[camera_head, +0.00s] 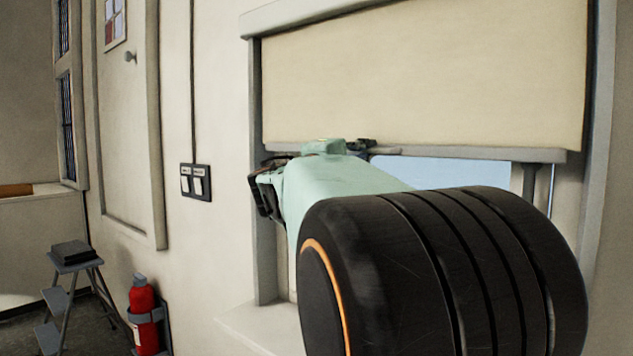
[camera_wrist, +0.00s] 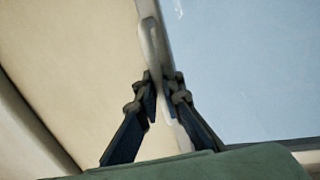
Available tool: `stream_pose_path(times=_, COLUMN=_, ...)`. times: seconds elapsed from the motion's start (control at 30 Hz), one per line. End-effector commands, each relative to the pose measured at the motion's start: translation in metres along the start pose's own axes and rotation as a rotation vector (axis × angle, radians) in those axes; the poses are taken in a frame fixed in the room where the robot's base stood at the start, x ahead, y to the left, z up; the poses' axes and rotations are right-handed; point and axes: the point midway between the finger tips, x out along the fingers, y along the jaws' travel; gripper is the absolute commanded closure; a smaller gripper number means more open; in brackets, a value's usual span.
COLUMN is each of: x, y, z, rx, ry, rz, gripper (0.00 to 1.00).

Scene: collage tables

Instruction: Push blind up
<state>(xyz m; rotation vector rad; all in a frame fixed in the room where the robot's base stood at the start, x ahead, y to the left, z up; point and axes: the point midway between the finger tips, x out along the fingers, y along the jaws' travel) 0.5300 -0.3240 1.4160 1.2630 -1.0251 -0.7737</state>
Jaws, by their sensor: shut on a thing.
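The cream blind (camera_head: 420,75) covers the upper part of the window, with a grey bar (camera_head: 480,153) along its bottom edge. Blue window glass (camera_head: 440,171) shows below the bar. My arm reaches up to the bar, and my gripper is largely hidden behind my own wrist in the head view. The blind fabric (camera_wrist: 80,60) is on the left there and the glass (camera_wrist: 245,70) on the right.
The window frame (camera_head: 257,100) borders the blind on the left, and a sill (camera_head: 262,328) juts out below. A light switch plate (camera_head: 196,182) is on the wall. A red fire extinguisher (camera_head: 143,315) and a step stool (camera_head: 75,262) stand at lower left.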

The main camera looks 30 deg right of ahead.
Motion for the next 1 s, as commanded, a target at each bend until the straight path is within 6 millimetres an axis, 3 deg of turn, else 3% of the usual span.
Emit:
stream_pose_path(times=0.03, x=0.005, y=0.030, z=0.001, rx=0.006, ry=-0.001, rz=0.005, gripper=1.00)
stream_pose_path(times=0.1, x=0.010, y=0.056, z=0.001, rx=0.006, ry=-0.001, rz=0.006, gripper=1.00)
stream_pose_path(times=0.5, x=0.035, y=0.190, z=0.001, rx=0.004, ry=-0.001, rz=0.004, gripper=1.00)
stream_pose_path(times=0.8, x=0.048, y=0.256, z=0.000, rx=0.003, ry=0.000, rz=0.003, gripper=1.00)
stream_pose_path(times=1.0, x=0.052, y=0.277, z=-0.001, rx=0.001, ry=0.001, rz=0.002, gripper=1.00)
